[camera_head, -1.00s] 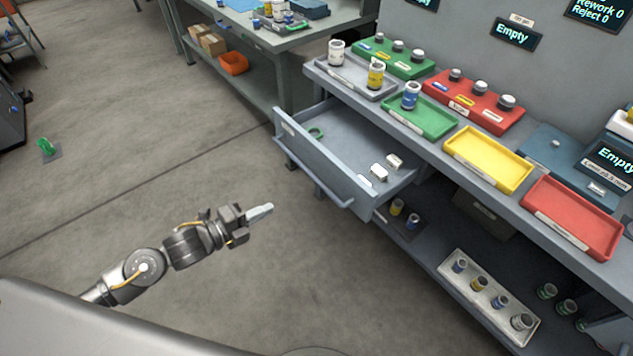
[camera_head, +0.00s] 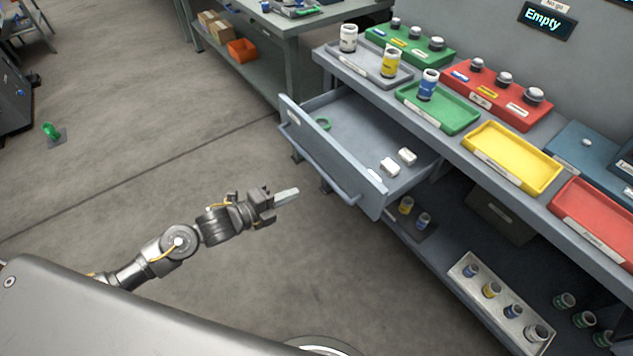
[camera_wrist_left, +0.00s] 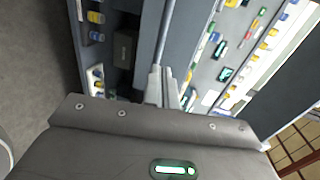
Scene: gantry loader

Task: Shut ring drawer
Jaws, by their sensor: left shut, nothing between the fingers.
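The grey ring drawer (camera_head: 335,160) stands pulled out from under the bench in the head view. My left gripper (camera_head: 288,194) is shut and empty, in front of the drawer and apart from the handle in the head view. In the left wrist view its fingers (camera_wrist_left: 163,88) point toward a long grey bar or edge; contact cannot be told. My right gripper is not in view.
The bench top holds a grey tray (camera_head: 352,68), a green tray (camera_head: 470,122), a yellow tray (camera_head: 498,172) and a red tray (camera_head: 575,218). A lower shelf carries a white bottle tray (camera_head: 477,302). Open floor (camera_head: 170,150) lies left of the drawer.

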